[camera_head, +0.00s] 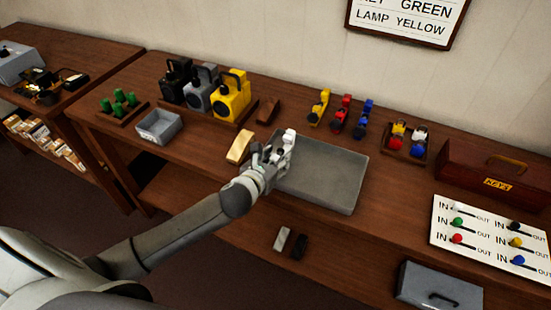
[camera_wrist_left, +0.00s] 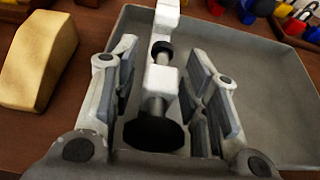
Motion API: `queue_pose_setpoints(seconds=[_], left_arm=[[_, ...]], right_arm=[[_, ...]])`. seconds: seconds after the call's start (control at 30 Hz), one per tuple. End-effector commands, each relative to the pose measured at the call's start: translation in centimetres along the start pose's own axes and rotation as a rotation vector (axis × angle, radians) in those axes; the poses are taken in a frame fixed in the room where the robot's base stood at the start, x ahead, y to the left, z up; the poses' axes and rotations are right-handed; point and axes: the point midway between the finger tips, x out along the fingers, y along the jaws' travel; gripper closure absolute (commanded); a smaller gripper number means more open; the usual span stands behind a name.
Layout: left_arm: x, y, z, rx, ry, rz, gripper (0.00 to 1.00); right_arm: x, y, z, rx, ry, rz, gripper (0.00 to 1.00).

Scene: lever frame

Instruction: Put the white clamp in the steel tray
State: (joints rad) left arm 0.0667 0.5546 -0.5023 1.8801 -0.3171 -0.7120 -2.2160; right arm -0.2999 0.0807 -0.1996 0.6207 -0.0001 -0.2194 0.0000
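The white clamp (camera_head: 288,141) is at the left end of the large grey steel tray (camera_head: 335,181), inside its rim as seen from above. In the left wrist view the white clamp (camera_wrist_left: 162,79), with its dark screw and round black knob, lies between the fingers of my left gripper (camera_wrist_left: 164,62). Narrow gaps show on both sides of it, so the fingers stand open around it. In the head view my left gripper (camera_head: 268,164) is over the tray's left edge. Whether the clamp's underside touches the tray floor is hidden. My right gripper is not in view.
A tan wedge-shaped block (camera_head: 239,148) stands close left of the tray. A small grey bin (camera_head: 158,127) is farther left. Yellow, red and blue clamps (camera_head: 341,113) stand behind the tray. A red-brown key box (camera_head: 492,178) and lever board (camera_head: 490,238) are right. Most of the tray is empty.

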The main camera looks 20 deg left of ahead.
Motion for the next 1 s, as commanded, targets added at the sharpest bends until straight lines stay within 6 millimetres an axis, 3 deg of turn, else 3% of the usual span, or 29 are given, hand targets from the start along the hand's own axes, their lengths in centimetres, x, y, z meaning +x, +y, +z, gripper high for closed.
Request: queue_pose_setpoints(seconds=[0.33,0.47,1.0], left_arm=[[-0.1,0.0,0.3,0.000,-0.001,0.000,0.54],[-1.1,0.1,0.1,0.003,0.001,0.000,0.54],[-10.6,0.0,0.1,0.001,0.002,0.000,0.54]], right_arm=[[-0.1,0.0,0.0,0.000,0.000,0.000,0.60],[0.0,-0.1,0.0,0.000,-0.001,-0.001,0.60],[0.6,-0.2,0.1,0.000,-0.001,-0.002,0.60]])
